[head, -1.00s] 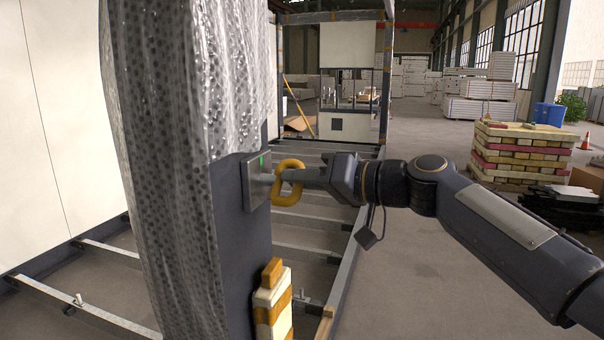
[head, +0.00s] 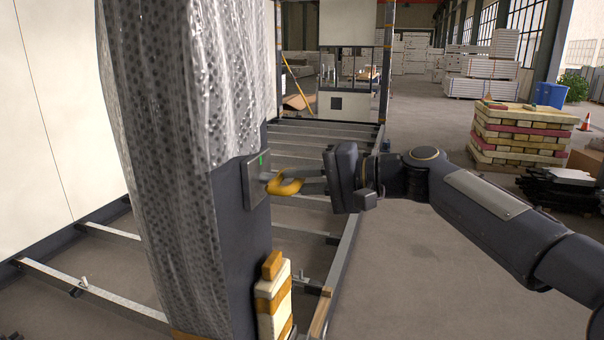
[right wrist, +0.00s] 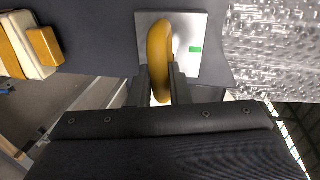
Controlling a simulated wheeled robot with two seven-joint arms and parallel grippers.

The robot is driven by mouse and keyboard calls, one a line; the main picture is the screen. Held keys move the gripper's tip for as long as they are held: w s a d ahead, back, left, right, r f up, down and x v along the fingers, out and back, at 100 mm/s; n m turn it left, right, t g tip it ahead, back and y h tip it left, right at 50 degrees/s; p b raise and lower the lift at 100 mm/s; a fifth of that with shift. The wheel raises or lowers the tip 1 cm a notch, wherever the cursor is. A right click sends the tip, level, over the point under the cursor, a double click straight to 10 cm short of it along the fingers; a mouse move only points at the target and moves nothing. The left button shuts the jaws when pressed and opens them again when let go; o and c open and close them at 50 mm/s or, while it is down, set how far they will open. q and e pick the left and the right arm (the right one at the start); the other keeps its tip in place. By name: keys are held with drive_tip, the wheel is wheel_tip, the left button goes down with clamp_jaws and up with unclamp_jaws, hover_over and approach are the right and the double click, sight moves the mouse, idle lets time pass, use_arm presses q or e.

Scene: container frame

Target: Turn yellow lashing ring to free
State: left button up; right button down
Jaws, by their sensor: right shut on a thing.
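The yellow lashing ring (head: 286,187) sticks out from a metal plate (head: 257,179) on the dark post, and it lies roughly flat in the head view. A green mark (head: 262,160) shows on the plate. My right gripper (head: 298,184) reaches in from the right and is shut on the ring. In the right wrist view the ring (right wrist: 159,55) stands between the two fingers (right wrist: 160,85), in front of the plate (right wrist: 188,62) with the green mark (right wrist: 195,50). My left gripper is in neither view.
Bubble wrap (head: 175,120) covers the upper post (head: 238,240). Floor beams (head: 95,290) run across the frame behind. Open floor lies beyond my arm.

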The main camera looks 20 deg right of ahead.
drive_tip(key=shift+a+f+m, duration=0.15)
drive_tip(key=shift+f+m, duration=0.05)
drive_tip(key=shift+m, duration=0.2)
drive_tip(key=c, duration=1.6)
unclamp_jaws()
drive_tip(key=shift+o, duration=0.7)
drive_tip(key=shift+a, duration=0.2)
drive_tip(key=shift+s+d+r, duration=0.1)
drive_tip(key=shift+d+r, duration=0.05)
drive_tip(key=shift+d, duration=0.25)
drive_tip(key=b+v, duration=0.1)
drive_tip(key=v, duration=0.6)
